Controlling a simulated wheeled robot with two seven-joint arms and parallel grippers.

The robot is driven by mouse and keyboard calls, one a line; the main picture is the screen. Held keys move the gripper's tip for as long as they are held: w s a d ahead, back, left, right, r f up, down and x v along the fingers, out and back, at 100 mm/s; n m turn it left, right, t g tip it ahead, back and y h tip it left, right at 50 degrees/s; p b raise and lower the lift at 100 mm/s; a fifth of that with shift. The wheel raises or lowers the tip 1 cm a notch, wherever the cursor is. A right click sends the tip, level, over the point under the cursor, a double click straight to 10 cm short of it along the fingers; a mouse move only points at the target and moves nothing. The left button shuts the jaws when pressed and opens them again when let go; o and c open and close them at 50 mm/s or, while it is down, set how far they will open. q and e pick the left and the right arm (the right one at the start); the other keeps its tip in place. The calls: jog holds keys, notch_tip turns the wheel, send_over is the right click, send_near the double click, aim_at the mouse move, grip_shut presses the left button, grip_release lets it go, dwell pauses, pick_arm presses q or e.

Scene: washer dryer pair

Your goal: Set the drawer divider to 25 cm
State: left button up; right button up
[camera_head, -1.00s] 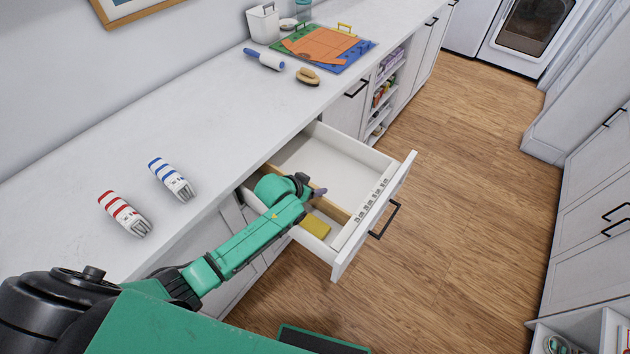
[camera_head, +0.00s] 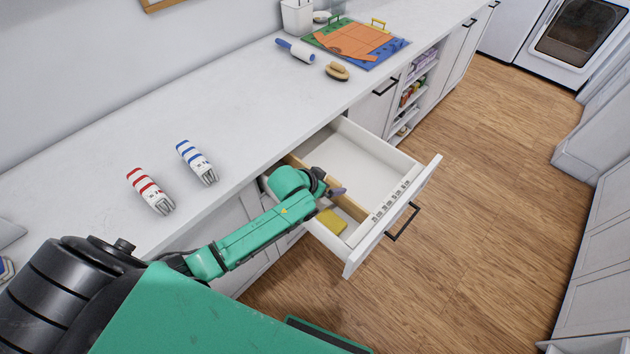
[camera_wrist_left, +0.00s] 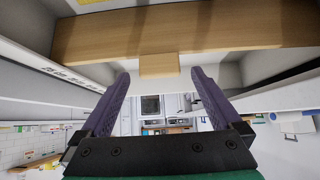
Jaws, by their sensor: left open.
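The white drawer (camera_head: 372,160) stands pulled out below the counter. The wooden divider (camera_head: 348,207) runs across it, with a yellow item (camera_head: 331,222) on its near side. A number scale (camera_head: 391,199) is on the drawer's front edge; its figures are too small to read. My left gripper (camera_head: 338,191) is at the divider, its fingers partly hidden by the wrist. In the left wrist view, the divider (camera_wrist_left: 220,28) spans the top with a small wooden tab (camera_wrist_left: 159,65). The open purple fingers (camera_wrist_left: 160,85) are either side of the tab, apart from it. My right gripper is out of view.
The counter (camera_head: 250,110) holds a red-striped bundle (camera_head: 150,190), a blue-striped bundle (camera_head: 197,161), a lint roller (camera_head: 296,50), a brush (camera_head: 337,71) and a coloured mat with orange cloth (camera_head: 350,40). The wooden floor (camera_head: 490,200) right of the drawer is clear.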

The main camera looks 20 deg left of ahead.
pick_arm(q)
jog(key=v, duration=1.1)
jog(key=shift+s+r, duration=0.25)
jog(key=shift+r, duration=0.05)
jog(key=shift+a, duration=0.15)
jog(key=s+a+f+n+g+y, duration=0.1)
jog(key=s+a+g+y, duration=0.1)
jog(key=s, duration=0.5)
jog(key=s+a+f+n+g+y, duration=0.1)
jog(key=s+a+n+g, duration=0.15)
jog(key=s, duration=0.45)
jog(key=s+f+m+g+b, duration=0.1)
jog(key=s+f+g+b, duration=0.15)
jog(key=f, duration=2.45)
jog(key=s+a+f, duration=0.1)
jog(key=s+f, duration=0.6)
jog(key=s, duration=0.1)
jog(key=s+a+f+b, duration=0.1)
jog(key=s+a+f, duration=0.1)
jog(key=s+f, duration=0.5)
jog(key=shift+s+a+f, duration=0.3)
jog(key=shift+s+f, duration=0.05)
jog(key=shift+s, duration=0.6)
